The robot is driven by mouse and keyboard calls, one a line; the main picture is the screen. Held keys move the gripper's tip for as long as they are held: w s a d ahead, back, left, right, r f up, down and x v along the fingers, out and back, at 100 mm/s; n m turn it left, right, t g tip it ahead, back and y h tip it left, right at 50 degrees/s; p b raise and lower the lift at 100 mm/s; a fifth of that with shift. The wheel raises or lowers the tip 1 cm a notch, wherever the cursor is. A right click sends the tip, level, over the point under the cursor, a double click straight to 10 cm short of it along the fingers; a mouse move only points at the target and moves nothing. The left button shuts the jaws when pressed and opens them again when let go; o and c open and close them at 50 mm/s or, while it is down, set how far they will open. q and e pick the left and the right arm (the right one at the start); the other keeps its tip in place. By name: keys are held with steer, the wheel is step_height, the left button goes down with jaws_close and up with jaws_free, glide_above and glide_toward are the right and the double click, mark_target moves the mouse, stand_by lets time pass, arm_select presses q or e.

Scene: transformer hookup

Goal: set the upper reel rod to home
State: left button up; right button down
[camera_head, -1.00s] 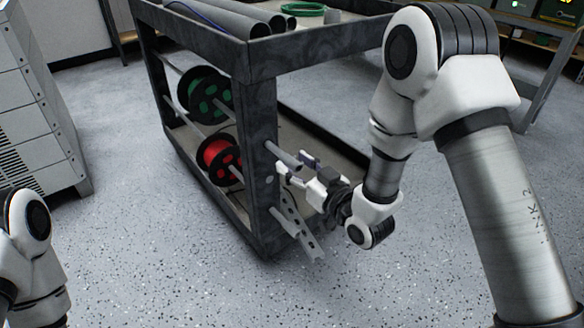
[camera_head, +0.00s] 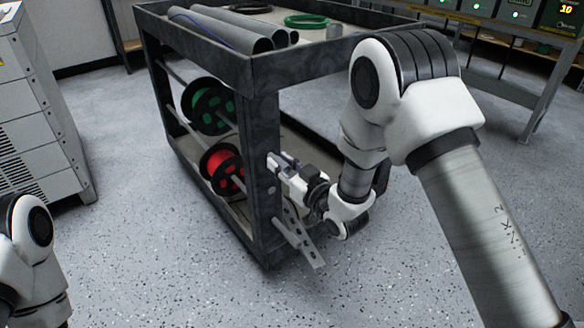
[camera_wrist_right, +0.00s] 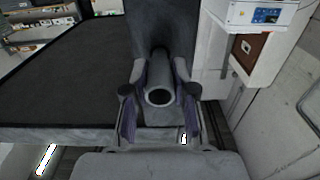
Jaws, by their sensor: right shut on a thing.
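The upper reel rod (camera_head: 231,123) is a grey tube running through the green reel (camera_head: 208,107) to the dark corner post of the cart. In the right wrist view its hollow end (camera_wrist_right: 160,80) points at the camera, between the two fingers. My right gripper (camera_head: 279,166) is shut on the rod's end just outside the post; its fingers also show in the wrist view (camera_wrist_right: 159,100). The fingers hide most of the protruding end in the head view. Of my left arm, only a part shows at lower left; its gripper is out of view.
The cart (camera_head: 262,75) carries grey pipes (camera_head: 240,30) and a green coil (camera_head: 305,20) on top. A red reel (camera_head: 222,170) hangs below the green one. A perforated bracket (camera_head: 300,237) slants out below my gripper. A grey cabinet (camera_head: 40,110) stands left; the floor in front is clear.

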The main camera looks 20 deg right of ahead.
steer(key=shift+w+a+r, duration=0.1)
steer(key=shift+w, duration=0.4)
steer(key=c, duration=1.1)
jaws_free()
steer(key=shift+o, duration=0.8)
steer(key=shift+w+a, duration=0.15)
steer(key=v, duration=1.2)
